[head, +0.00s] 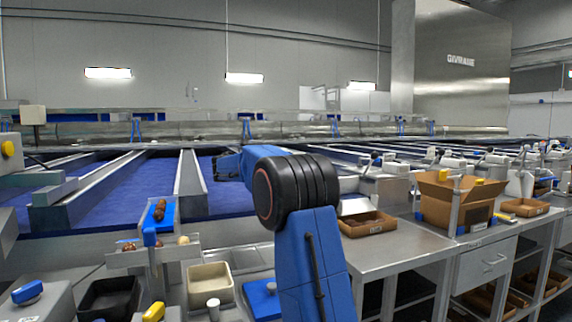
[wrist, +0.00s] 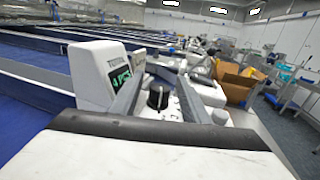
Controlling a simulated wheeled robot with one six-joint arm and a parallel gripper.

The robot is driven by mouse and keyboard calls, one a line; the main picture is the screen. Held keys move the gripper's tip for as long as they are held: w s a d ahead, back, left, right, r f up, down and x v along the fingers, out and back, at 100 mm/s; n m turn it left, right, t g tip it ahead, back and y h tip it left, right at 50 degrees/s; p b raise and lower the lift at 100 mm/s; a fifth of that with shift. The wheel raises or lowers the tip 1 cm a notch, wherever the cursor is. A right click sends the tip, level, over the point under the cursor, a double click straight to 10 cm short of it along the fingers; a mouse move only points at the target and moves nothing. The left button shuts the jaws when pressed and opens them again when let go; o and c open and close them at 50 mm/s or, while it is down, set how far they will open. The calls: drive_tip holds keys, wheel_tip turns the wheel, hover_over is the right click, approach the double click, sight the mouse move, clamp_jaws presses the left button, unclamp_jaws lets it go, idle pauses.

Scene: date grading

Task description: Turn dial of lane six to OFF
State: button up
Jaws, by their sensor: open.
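In the wrist view a black dial (wrist: 157,97) stands upright on a pale housing, ahead of my gripper. My gripper (wrist: 157,100) is open, with one grey finger on each side of the dial; I cannot tell whether they touch it. A white unit (wrist: 92,75) with a lit green display stands just left of the dial. The dial's markings and any lane number are too small to read. In the head view my arm hides this dial, and my gripper (head: 228,163) shows only partly behind the arm's black joint.
Blue conveyor lanes (head: 110,190) with metal dividers run behind the bench. A cardboard box (head: 455,202) and a brown tray (head: 366,224) stand to the right. A beige bin (head: 210,284), a black bin (head: 108,298) and a blue knob (head: 28,292) are at the lower left.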

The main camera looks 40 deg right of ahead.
drive_tip(key=w+a, duration=0.1)
drive_tip(key=a, duration=1.6)
drive_tip(key=shift+a, duration=0.2)
drive_tip(key=shift+s, duration=0.1)
